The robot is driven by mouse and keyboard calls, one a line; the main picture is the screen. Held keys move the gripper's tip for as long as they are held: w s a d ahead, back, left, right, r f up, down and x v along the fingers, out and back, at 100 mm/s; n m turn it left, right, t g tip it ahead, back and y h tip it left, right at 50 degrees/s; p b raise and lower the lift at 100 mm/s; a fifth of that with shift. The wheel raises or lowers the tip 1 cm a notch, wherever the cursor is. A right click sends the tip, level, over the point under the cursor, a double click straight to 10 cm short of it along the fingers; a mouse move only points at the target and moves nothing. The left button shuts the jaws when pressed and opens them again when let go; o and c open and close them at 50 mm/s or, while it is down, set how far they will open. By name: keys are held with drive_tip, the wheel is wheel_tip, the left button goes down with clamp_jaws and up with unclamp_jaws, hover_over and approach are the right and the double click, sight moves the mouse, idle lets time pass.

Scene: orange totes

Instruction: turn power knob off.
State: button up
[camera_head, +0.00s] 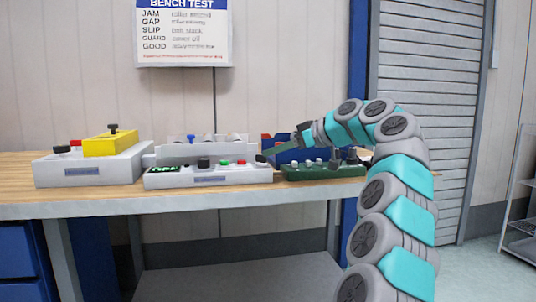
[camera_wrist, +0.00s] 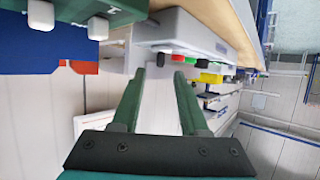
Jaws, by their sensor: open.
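A white console (camera_head: 215,179) stands at the front of the bench, with a small green display (camera_head: 165,170) at its left. A black knob (camera_head: 203,163) stands on it, right of the display, beside green and red buttons. Another black knob (camera_head: 61,149) is on the grey box (camera_head: 80,172) at the far left. I cannot tell which is the power knob or read any knob's setting.
A green panel (camera_head: 320,173) with several pale knobs sits right of the console, under my arm. A yellow block (camera_head: 110,145) with a black knob is on the grey box. Blue and red bins (camera_head: 283,150) are behind my gripper. A bench-test sign (camera_head: 183,35) hangs above.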

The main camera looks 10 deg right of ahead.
drive_tip(key=v, duration=0.3)
drive_tip(key=shift+s+d+r, duration=0.15)
drive_tip(key=shift+s+d, duration=0.1)
drive_tip(key=s+a+f+m+g+h+p, duration=0.1)
drive_tip(key=s+a+f+g, duration=0.2)
drive_tip(key=s+a+f, duration=0.35)
drive_tip(key=s+a+f+m+g+h, duration=0.1)
drive_tip(key=s+a+f+g, duration=0.25)
drive_tip(key=s+a, duration=0.5)
drive_tip(key=s+f+m+g+h, duration=0.2)
drive_tip(key=s+f+m+h, duration=0.2)
drive_tip(key=s+f, duration=1.25)
drive_tip(key=s+d+f+m+g+h, duration=0.1)
drive_tip(key=s+d+f, duration=0.2)
drive_tip(key=s, duration=0.2)
drive_tip(key=s+d+f+m+h, duration=0.1)
drive_tip(key=s+d+f, duration=0.2)
drive_tip(key=s, duration=0.3)
drive_tip(key=s+d+f+m+g+h+p, duration=0.1)
drive_tip(key=s+d+f, duration=0.2)
drive_tip(key=s+f, duration=0.2)
drive_tip(key=shift+s+g+h, duration=0.35)
drive_tip(key=shift+s+h, duration=0.05)
drive_tip(key=shift+s, duration=0.25)
